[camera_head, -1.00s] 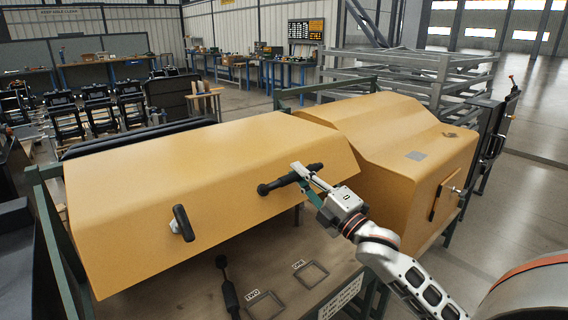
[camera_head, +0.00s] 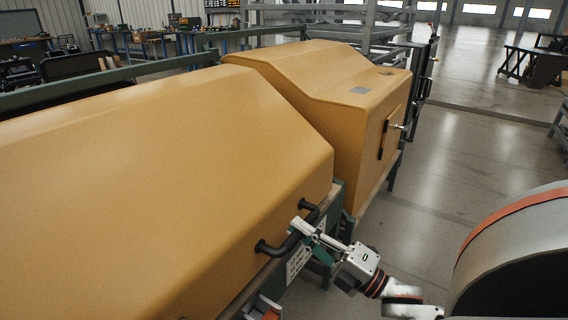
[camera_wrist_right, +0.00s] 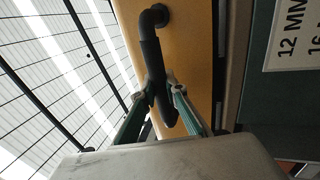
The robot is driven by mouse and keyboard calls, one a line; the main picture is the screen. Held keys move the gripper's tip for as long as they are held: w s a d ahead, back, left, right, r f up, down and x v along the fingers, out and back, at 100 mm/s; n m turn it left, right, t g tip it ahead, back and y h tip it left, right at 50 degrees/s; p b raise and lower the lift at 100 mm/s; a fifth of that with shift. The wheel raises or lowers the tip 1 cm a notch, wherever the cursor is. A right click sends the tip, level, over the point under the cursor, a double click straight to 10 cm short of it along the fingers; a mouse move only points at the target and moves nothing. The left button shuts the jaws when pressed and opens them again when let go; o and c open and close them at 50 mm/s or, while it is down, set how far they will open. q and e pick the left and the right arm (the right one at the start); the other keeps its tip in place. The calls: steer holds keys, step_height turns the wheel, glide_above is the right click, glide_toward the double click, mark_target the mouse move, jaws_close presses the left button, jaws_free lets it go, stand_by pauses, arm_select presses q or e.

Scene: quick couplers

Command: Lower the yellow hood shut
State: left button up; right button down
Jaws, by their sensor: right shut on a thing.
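The yellow hood (camera_head: 150,150) fills the left of the head view, and its lower front edge is down close to the front rim of the bench. Whether a thin gap remains there cannot be told. A black bar handle (camera_head: 272,249) sits on its front face. My right gripper (camera_head: 304,229) is shut on the right part of this handle. In the right wrist view the fingers (camera_wrist_right: 162,88) are around the black handle (camera_wrist_right: 152,52), with the yellow face behind. The bench top under the hood is hidden. My left gripper is not in view.
A second yellow housing (camera_head: 345,120) stands beyond the hood's right end, with a latch on its side. A white printed sign (camera_head: 297,263) is on the bench front, below the handle. The floor to the right is largely clear.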

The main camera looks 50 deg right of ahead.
step_height(320, 180, down, 2)
steer(key=shift+s, duration=0.15)
steer(key=shift+r, duration=0.2)
steer(key=c, duration=2)
jaws_free()
steer(key=shift+c, duration=0.2)
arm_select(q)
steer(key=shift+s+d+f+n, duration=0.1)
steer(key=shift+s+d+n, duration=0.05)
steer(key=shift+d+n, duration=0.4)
arm_select(e)
steer(key=a+v, duration=0.1)
steer(key=v, duration=1)
steer(key=shift+s+d, duration=0.35)
steer(key=shift+d, duration=0.15)
